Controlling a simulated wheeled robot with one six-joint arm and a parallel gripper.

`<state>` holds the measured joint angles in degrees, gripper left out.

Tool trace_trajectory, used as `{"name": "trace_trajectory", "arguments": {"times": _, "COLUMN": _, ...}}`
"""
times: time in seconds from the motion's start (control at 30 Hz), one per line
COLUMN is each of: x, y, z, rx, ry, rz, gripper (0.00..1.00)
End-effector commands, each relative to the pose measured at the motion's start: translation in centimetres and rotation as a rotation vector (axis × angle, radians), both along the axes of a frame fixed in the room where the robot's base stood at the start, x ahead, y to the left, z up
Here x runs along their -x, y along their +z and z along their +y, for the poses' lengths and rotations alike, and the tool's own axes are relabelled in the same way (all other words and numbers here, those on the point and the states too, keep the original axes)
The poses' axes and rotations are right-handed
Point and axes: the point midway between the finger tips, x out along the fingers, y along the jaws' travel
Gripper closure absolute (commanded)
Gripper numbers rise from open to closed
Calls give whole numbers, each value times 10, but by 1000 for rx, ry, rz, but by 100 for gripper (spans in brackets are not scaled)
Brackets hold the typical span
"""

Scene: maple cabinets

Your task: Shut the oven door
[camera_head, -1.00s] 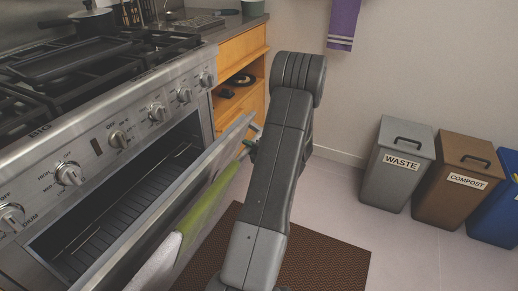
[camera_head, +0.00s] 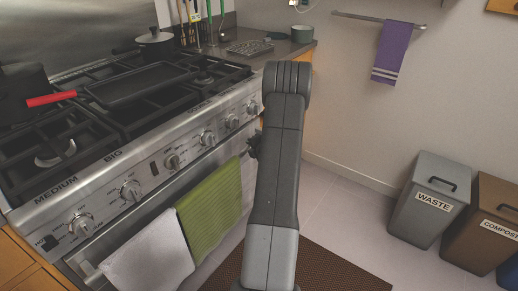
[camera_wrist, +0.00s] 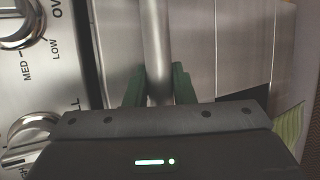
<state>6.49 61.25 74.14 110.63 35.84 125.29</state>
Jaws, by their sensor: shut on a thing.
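The oven door (camera_wrist: 195,45) stands upright, close against the front of the steel oven below the knob panel (camera_head: 150,180). A narrow dark gap shows between panel and door in the wrist view. The door's bar handle (camera_wrist: 156,40) runs between the green fingers of my gripper (camera_wrist: 160,85), which are shut on it. In the head view my gripper (camera_head: 252,146) is at the right end of the handle, mostly hidden behind my arm. A green towel (camera_head: 212,208) and a white towel (camera_head: 150,258) hang from the handle.
A griddle (camera_head: 140,84), a red-handled pan (camera_head: 22,95) and a lidded pot (camera_head: 155,45) sit on the stove. A brown mat (camera_head: 325,268) lies on the floor. Waste (camera_head: 430,200) and compost (camera_head: 485,225) bins stand at right. Floor between is clear.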

Motion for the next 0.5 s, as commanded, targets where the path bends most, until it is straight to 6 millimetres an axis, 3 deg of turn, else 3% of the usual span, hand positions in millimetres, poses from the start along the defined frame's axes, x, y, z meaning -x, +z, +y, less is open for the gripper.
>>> {"name": "trace_trajectory", "arguments": {"times": 0.13, "x": 0, "y": 0, "z": 0, "rx": -1, "ry": 0, "rz": 0, "gripper": 100}}
{"name": "trace_trajectory", "arguments": {"times": 0.17, "x": 0, "y": 0, "z": -1, "rx": -1, "ry": 0, "rz": 0, "gripper": 74}}
{"name": "trace_trajectory", "arguments": {"times": 0.27, "x": 1, "y": -1, "z": -1, "rx": -1, "ry": 0, "rz": 0, "gripper": 56}}
{"name": "trace_trajectory", "arguments": {"times": 0.5, "x": 1, "y": -1, "z": -1, "rx": -1, "ry": 0, "rz": 0, "gripper": 56}}
